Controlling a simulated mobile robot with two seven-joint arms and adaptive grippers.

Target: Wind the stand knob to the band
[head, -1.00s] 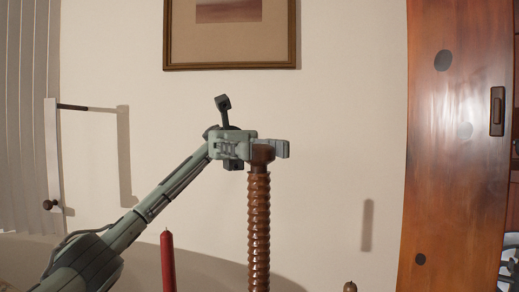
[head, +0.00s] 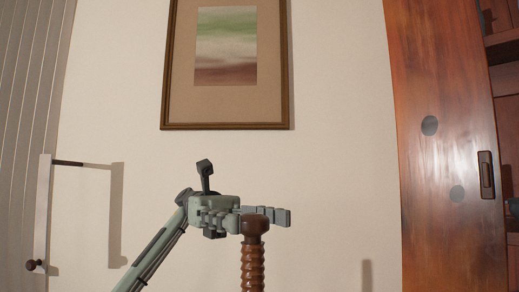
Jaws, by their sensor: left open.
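A threaded brown post (head: 253,270) stands upright at the lower middle of the head view, its lower part cut off by the frame. The round dark brown stand knob (head: 255,226) sits on its top. My left gripper (head: 262,215) is open at the knob. One finger reaches past behind the knob to the right, and another part of the gripper is close at the knob's left. I cannot tell whether either touches it. No band shows on the visible part of the post. My right gripper is not in view.
A framed picture (head: 168,70) hangs on the pale wall behind. A white upright bar (head: 42,215) with a dark rod and a small brown knob (head: 32,265) stands at left. A wooden door panel (head: 440,150) fills the right side. The wall space between is clear.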

